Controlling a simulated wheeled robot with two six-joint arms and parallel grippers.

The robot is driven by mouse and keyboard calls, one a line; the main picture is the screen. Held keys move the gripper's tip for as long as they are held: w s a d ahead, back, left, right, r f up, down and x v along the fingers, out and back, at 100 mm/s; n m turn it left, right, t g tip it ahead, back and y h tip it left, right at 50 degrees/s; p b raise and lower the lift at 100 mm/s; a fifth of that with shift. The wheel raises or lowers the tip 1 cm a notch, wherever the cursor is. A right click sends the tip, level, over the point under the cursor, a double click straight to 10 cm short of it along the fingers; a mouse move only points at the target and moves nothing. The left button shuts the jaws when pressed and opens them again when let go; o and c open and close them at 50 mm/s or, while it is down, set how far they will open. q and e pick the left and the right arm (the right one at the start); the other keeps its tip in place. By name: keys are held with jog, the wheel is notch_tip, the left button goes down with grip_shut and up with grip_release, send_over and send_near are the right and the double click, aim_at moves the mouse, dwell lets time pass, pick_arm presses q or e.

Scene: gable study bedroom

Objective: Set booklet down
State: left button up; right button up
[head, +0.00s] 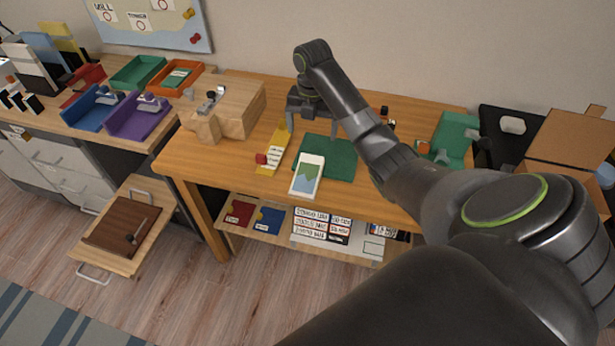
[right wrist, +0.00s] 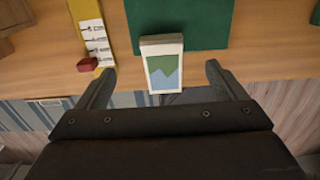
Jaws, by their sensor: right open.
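The booklet (head: 308,176) is white with a green and blue picture on its cover. It appears to rest at the front of the desk, its far end at the near edge of the green mat (head: 340,160) and its near end close to the desk's front edge. In the right wrist view the booklet (right wrist: 163,72) shows between the finger lines, apart from both fingers. My right gripper (head: 311,125) is open and empty, above the desk beyond the booklet. My left gripper is not in view.
A yellow strip (head: 277,146) with a red block (head: 261,158) lies left of the mat. A wooden block stand (head: 238,105) stands farther left. A green holder (head: 456,136) is at the right. Shelves with booklets (head: 270,218) sit below the desk.

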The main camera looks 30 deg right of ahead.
jog(key=b, duration=0.4)
send_over(313, 158)
jog(key=f, duration=0.5)
jog(key=shift+a+f, duration=0.2)
jog(key=shift+f, duration=0.1)
jog(key=shift+w+d+f, duration=0.1)
jog(key=shift+f, duration=1.15)
jog(key=shift+d+f, duration=0.1)
jog(key=shift+f, duration=1.15)
jog(key=c, duration=1.2)
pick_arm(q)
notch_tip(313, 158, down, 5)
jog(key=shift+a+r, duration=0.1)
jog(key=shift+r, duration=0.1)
pick_arm(e)
jog(key=shift+r, duration=0.1)
jog(key=shift+r, duration=0.35)
pick_arm(q)
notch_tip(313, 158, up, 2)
jog(key=shift+p, duration=1.1)
pick_arm(e)
notch_tip(313, 158, up, 8)
jog(key=shift+f, duration=0.25)
pick_arm(q)
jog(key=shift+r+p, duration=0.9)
jog(key=shift+p, duration=0.05)
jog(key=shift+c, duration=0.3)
pick_arm(e)
jog(key=shift+r, duration=0.85)
